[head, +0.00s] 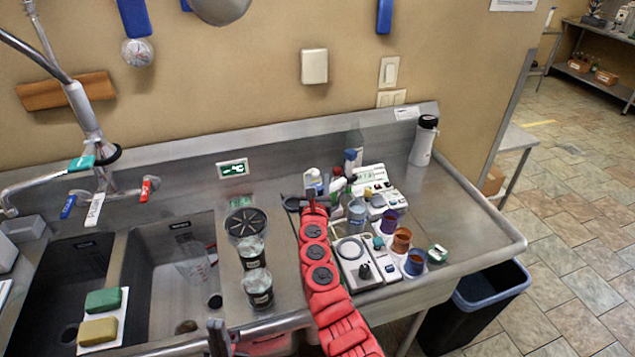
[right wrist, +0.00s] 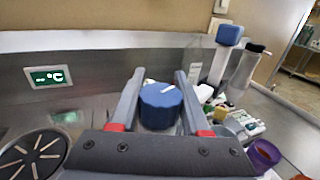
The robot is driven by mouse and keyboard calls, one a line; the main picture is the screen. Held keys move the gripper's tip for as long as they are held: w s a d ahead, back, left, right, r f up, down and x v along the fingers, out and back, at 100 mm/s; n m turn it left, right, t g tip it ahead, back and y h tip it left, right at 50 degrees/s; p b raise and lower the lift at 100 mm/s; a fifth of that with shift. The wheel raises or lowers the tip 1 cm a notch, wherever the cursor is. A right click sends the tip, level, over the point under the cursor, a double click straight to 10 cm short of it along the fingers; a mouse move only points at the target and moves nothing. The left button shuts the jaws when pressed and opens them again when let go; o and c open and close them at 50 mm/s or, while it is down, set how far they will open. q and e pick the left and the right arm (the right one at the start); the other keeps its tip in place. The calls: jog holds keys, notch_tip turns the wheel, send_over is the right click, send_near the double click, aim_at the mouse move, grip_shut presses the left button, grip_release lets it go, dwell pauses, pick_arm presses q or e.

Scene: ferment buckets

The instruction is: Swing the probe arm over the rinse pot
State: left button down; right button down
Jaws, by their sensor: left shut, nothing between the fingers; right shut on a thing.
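A blue knob (right wrist: 160,106) with a white pointer mark sits between the fingers of my right gripper (right wrist: 160,78), which is shut on it. In the head view my red right arm hides most of what it holds. I cannot make out the probe arm itself. A clear bluish pot (head: 357,210) stands right of my right arm, and purple (head: 390,221), brown (head: 402,240) and blue (head: 415,263) pots stand in a row beside it. I cannot tell which is the rinse pot. My left gripper (head: 218,338) is shut and empty at the bottom, before the sink.
A white meter (head: 356,262) lies beside my right arm. A blue-topped upright (right wrist: 230,35) and a flask (head: 424,140) stand behind. The counter's right end is clear.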

jog(key=m+h+b, duration=0.1)
jog(key=h+b, duration=0.1)
jog(key=m+g+h+b, duration=0.1)
jog(key=m+h+b, duration=0.1)
jog(key=b, duration=0.1)
jog(key=d+m+h+b, duration=0.1)
jog(key=h+b, duration=0.1)
jog(key=b, duration=0.1)
jog(key=shift+s+f+g+h, duration=0.1)
jog(key=shift+f+g+h, duration=0.2)
jog(key=shift+d+r+m+h+b, duration=0.2)
jog(key=shift+m+h+b, duration=0.1)
jog(key=shift+m, duration=0.1)
jog(key=shift+s, duration=0.1)
jog(key=shift+r, duration=0.1)
jog(key=shift+c, duration=1.8)
grip_release()
jog(key=shift+a, duration=0.1)
